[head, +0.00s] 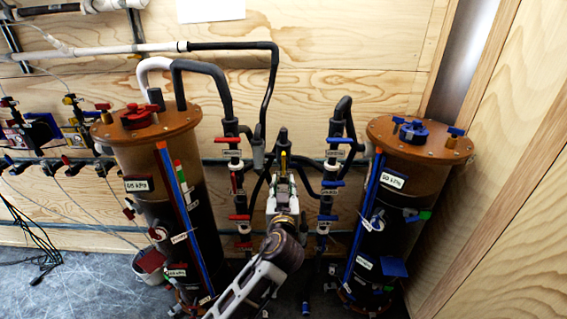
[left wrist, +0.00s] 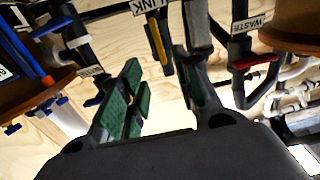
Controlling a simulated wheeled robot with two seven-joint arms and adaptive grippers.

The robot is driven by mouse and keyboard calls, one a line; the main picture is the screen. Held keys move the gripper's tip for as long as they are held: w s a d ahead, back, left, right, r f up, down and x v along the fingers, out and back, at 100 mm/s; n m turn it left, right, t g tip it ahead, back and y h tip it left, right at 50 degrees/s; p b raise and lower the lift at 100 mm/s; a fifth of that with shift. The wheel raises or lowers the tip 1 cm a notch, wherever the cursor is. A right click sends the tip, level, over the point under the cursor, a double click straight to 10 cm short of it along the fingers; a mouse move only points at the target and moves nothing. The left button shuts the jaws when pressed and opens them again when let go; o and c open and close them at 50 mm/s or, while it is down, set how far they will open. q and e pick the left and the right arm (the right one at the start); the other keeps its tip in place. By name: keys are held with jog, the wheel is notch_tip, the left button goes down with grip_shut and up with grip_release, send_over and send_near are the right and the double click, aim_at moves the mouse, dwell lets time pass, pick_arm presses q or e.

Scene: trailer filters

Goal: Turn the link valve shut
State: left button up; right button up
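The link valve's yellow handle (head: 283,160) stands roughly upright in the head view, in the middle between the two tanks. In the left wrist view, the yellow handle (left wrist: 154,40) shows just below a white LINK label (left wrist: 157,5). My left gripper (head: 284,184) is in front of the valve and hides its lower part in the head view. In the left wrist view, the green-padded fingers of my left gripper (left wrist: 162,82) are apart. The handle appears beyond the gap between them, and nothing is gripped. My right gripper is not in view.
A left tank (head: 133,215) and a right tank (head: 385,205) flank the valve. Red-handled valves (head: 238,218) stand close left, blue-handled valves (head: 328,217) close right. Black hoses and pipes crowd around. A wooden wall (head: 310,100) is behind.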

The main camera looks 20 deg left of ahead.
aim_at(283, 163)
pick_arm(q)
jog(key=p+x, duration=0.1)
jog(key=x, duration=0.7)
jog(key=shift+p+x, duration=0.5)
jog(key=shift+x, duration=0.7)
jog(key=shift+w+a, duration=0.15)
jog(key=shift+w, duration=0.55)
jog(key=shift+w+a, duration=0.2)
jog(key=shift+w, duration=0.4)
jog(key=shift+w+a, duration=0.1)
jog(key=shift+w, duration=0.25)
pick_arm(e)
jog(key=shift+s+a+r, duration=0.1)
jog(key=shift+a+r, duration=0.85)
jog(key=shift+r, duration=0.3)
